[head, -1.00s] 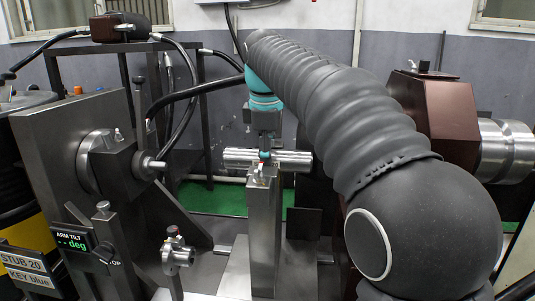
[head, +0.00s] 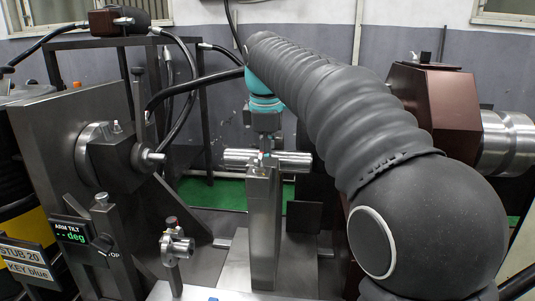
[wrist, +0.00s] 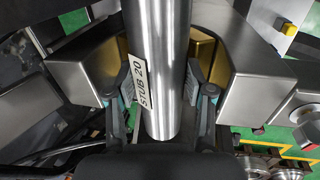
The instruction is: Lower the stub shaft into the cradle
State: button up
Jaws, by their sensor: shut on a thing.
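The stub shaft (head: 295,161) is a bright steel cylinder, held level crosswise. In the wrist view the shaft (wrist: 165,60) runs lengthwise and carries a "STUB 20" label. My gripper (head: 265,148) points down and is shut on the middle of the shaft; its dark fingers also flank it in the wrist view (wrist: 161,98). A steel post (head: 263,225) stands directly beneath the shaft. In the wrist view, the cradle (wrist: 248,70) appears as steel blocks with brass-coloured inner faces on both sides of the shaft. Whether the shaft touches the cradle is hidden.
An upright plate with a round hub (head: 112,160) and an "ARM TILT" display (head: 72,233) stands at left. A small clamp post (head: 177,246) stands front left. A brown housing with a steel cylinder (head: 505,143) is at right. Black hoses hang behind.

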jog(key=o, duration=1)
jog(key=shift+o, duration=1.4)
jog(key=shift+f, duration=0.1)
notch_tip(320, 180, up, 12)
jog(key=s, duration=0.2)
jog(key=shift+a, duration=0.2)
jog(key=shift+s+f, duration=0.1)
